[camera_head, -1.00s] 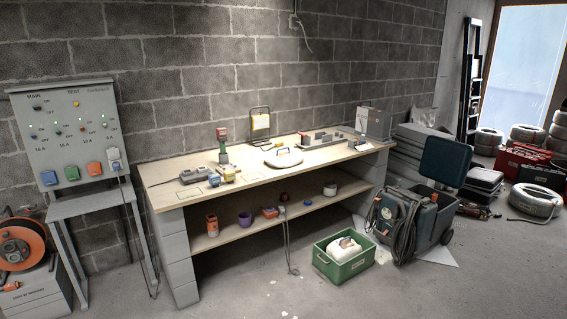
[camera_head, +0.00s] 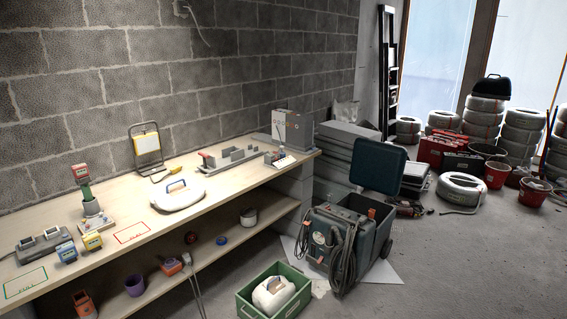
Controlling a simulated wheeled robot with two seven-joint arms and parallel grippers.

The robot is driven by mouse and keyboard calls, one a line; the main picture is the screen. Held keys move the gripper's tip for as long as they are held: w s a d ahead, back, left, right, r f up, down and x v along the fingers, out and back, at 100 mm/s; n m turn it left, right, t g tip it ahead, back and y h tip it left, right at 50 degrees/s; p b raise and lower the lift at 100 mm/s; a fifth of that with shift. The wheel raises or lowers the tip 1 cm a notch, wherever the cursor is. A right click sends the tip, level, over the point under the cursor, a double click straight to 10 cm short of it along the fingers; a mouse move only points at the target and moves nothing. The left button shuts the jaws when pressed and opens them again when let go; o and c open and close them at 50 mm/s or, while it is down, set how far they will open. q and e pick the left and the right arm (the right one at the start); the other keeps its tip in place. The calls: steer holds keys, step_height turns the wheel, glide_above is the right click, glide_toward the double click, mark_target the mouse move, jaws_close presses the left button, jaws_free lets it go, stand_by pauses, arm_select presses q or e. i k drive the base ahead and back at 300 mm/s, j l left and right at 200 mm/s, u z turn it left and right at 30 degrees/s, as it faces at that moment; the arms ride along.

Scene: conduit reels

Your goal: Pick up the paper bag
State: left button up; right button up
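I cannot make out a paper bag for certain. A pale, crumpled, bag-like shape (camera_head: 345,112) stands against the wall behind the stack of grey slabs, its lower part hidden. A grey upright box-like item (camera_head: 292,129) stands at the far right end of the workbench; its material is unclear. Neither of my grippers shows in the head view.
The workbench (camera_head: 215,210) with a lower shelf runs along the block wall. A green crate (camera_head: 248,308) with a white container and a dark wheeled toolbox (camera_head: 377,232) with its lid up stand on the floor. Conduit reels (camera_head: 488,110) stand at right. Floor at front right is clear.

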mark_target(176, 196)
steer(key=i+l+z, duration=0.1)
steer(key=i+z, duration=0.15)
steer(key=i, duration=0.65)
steer(key=i+j+z, duration=0.1)
steer(key=i+z, duration=0.2)
steer(key=i, duration=0.6)
